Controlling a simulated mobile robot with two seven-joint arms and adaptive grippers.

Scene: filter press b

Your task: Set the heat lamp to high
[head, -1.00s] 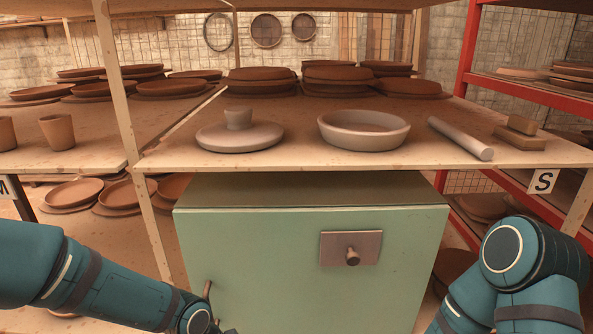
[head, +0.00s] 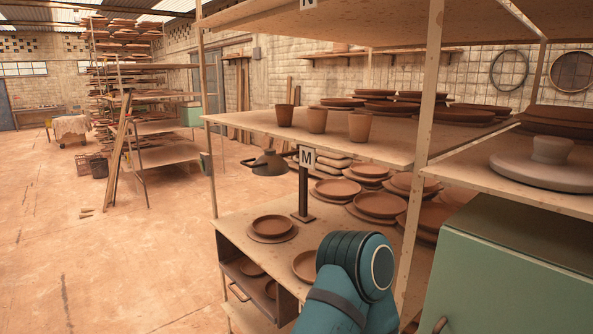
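The heat lamp (head: 269,163) has a dark, dome-shaped head on a side arm from a dark upright post with a flat base. The post stands on the lower shelf of the wooden rack, and the head hangs out over the shelf's left part. I cannot make out its switch or setting. A teal link of one of my arms shows at the bottom middle, to the right of and nearer than the lamp. Neither of my grippers shows.
A white M label (head: 307,157) sits at the upper shelf's edge, by the lamp post. Clay plates (head: 272,226) and clay cups (head: 317,120) stand on the shelves. A green cabinet (head: 515,270) is at the lower right. The floor (head: 110,260) to the left is open.

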